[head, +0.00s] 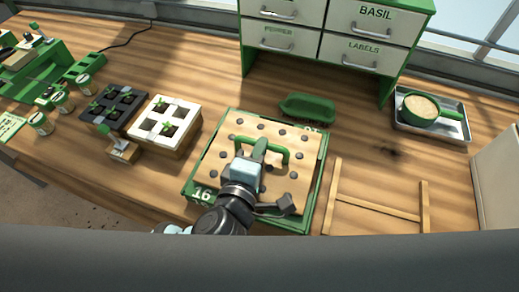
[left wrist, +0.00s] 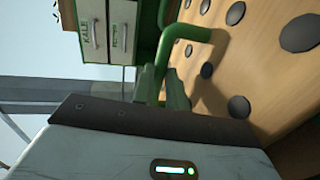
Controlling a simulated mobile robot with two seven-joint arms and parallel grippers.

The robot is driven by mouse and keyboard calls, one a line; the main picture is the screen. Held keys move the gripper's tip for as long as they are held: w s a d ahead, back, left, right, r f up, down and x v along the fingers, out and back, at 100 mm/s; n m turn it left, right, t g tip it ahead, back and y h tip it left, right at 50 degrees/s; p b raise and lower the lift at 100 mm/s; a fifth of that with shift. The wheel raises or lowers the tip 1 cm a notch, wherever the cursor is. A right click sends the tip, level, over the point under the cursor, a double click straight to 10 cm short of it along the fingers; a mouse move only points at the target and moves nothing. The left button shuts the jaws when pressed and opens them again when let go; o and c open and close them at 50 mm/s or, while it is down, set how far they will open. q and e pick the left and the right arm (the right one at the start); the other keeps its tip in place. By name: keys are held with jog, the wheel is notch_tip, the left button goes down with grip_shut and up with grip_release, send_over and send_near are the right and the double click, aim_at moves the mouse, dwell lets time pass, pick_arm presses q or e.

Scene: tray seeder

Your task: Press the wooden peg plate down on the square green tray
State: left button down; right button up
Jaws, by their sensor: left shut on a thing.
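The wooden peg plate (head: 221,151) is a light board with rows of dark round spots and a green bar handle (head: 279,155) on top. It lies over the square green tray (head: 321,166), marked 16, whose rim shows around it; I cannot tell how deep it sits. My left gripper (head: 258,150) is shut on the handle and hides part of the plate. In the left wrist view the fingers (left wrist: 165,88) close on the green handle (left wrist: 187,32), beside the spotted plate face (left wrist: 270,65). My right gripper is not in view.
A green brush (head: 307,108) lies behind the tray, before the drawer cabinet (head: 290,40). A wooden frame (head: 375,206) lies just right of the tray. White (head: 183,136) and black (head: 130,122) seedling trays stand left. A metal tray (head: 459,130) with a green scoop stands back right.

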pick_arm(q)
jog(key=shift+f, duration=0.45)
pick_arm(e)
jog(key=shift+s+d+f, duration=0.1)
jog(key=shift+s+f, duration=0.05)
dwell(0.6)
